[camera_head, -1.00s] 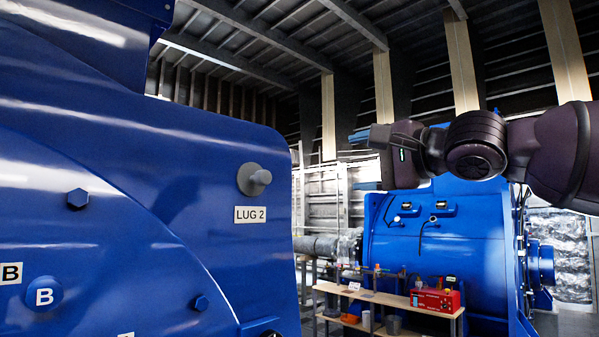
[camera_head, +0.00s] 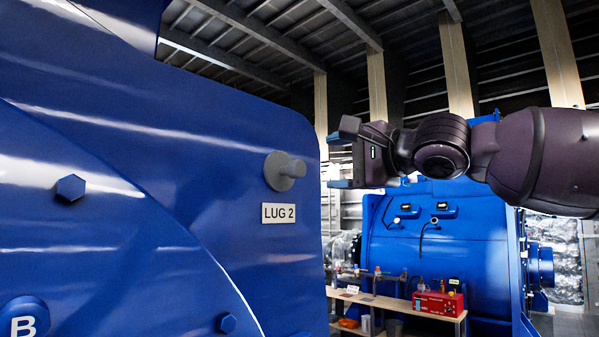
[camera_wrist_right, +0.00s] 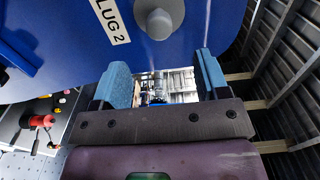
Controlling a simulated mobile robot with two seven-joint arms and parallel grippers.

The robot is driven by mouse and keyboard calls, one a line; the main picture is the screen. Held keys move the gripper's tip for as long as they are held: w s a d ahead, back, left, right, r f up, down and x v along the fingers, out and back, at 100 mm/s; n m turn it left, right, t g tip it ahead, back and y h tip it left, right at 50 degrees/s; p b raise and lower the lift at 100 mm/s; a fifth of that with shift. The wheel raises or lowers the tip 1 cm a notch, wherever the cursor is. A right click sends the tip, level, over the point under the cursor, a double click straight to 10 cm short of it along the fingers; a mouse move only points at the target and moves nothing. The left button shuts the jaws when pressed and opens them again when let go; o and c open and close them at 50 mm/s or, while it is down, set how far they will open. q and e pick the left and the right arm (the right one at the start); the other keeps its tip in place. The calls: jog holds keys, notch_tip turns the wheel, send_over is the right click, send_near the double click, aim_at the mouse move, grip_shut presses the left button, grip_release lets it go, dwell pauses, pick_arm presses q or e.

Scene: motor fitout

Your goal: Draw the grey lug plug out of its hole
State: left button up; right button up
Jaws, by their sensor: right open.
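The grey lug plug (camera_head: 285,170) sits in the blue motor housing (camera_head: 215,210), a round flange with a knob standing out from it. The white LUG 2 label (camera_head: 279,213) is just below it. My right gripper (camera_head: 341,158) is open and empty, to the right of the plug and apart from it, with its blue fingertips pointing toward the housing. In the right wrist view the plug (camera_wrist_right: 160,20) shows at the top, beyond and between the two open fingers (camera_wrist_right: 158,80). My left gripper is not in view.
A second blue machine (camera_head: 440,245) stands behind on the right. A bench (camera_head: 400,303) in front of it carries a red box (camera_head: 438,303). Hex bolts (camera_head: 70,188) stand out from the near housing. There is free space between my right gripper and the plug.

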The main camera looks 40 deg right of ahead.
aim_at(301, 167)
jog(key=w, duration=0.3)
jog(key=shift+w+a+f, duration=0.15)
jog(key=shift+w, duration=0.2)
jog(key=shift+w+a, duration=0.1)
jog(key=shift+w, duration=0.25)
jog(key=shift+w+a, duration=0.1)
jog(key=shift+w, duration=1.8)
jog(key=shift+w+r+p, duration=0.2)
jog(key=shift+w+p, duration=0.3)
jog(key=shift+w, duration=0.4)
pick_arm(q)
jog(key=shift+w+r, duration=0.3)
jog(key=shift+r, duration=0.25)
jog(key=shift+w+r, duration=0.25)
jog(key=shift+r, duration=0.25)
pick_arm(e)
jog(key=shift+w+f, duration=0.1)
jog(key=shift+w, duration=0.15)
